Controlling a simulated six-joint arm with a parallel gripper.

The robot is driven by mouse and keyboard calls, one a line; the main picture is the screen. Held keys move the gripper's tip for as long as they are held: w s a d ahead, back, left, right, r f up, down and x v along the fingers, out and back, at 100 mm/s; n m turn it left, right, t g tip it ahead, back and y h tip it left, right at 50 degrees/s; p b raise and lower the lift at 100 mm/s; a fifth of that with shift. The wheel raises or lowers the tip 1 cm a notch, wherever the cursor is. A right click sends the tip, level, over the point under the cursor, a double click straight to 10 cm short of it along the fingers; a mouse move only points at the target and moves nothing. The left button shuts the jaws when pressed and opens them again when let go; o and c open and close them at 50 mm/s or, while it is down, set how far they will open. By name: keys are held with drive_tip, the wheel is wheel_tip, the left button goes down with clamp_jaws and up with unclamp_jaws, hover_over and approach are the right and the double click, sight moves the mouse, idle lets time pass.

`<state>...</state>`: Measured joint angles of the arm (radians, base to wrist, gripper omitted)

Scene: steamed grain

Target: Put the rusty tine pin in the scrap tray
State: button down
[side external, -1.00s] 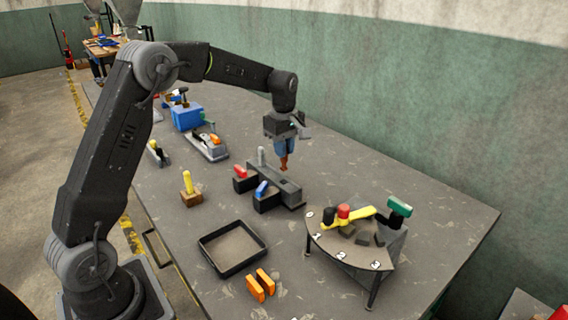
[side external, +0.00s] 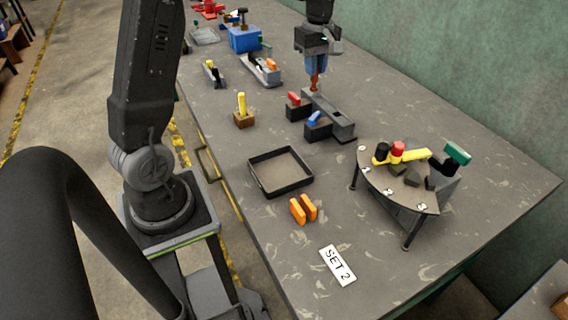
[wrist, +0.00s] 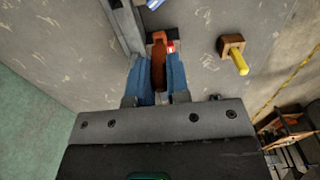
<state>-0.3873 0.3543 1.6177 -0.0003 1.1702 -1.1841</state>
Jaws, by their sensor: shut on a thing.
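The rusty tine pin (side external: 314,82) is reddish-brown and points down from my gripper (side external: 316,68). My gripper's blue fingers are shut on it, over the far end of a dark grey slotted block (side external: 333,120). I cannot tell whether its lower end touches the block. The wrist view shows the pin (wrist: 159,50) between the blue fingers (wrist: 159,76). The scrap tray, taken to be the square black-rimmed tray (side external: 281,194), lies empty on the table, nearer the camera and left of the block.
Red-topped (side external: 294,98) and blue-topped (side external: 314,118) pieces sit beside the block. A yellow peg in a wooden base (side external: 243,119) stands left. A numbered curved stand (side external: 405,195) with tools is at right.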

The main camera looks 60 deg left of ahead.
drive_tip(key=s+d+f, duration=0.1)
drive_tip(key=s+f, duration=0.1)
drive_tip(key=s, duration=2)
drive_tip(key=shift+w+d+f, duration=1.1)
drive_tip(key=shift+d+f, duration=0.5)
drive_tip(key=shift+f, duration=0.25)
drive_tip(key=shift+w+d+f, duration=1.1)
drive_tip(key=shift+d+f, duration=0.55)
drive_tip(key=shift+f, duration=0.15)
drive_tip(key=shift+w+d+f, duration=1.1)
drive_tip(key=shift+d+f, duration=0.5)
drive_tip(key=shift+f, duration=0.25)
drive_tip(key=shift+f, duration=0.15)
drive_tip(key=c, duration=1.1)
unclamp_jaws()
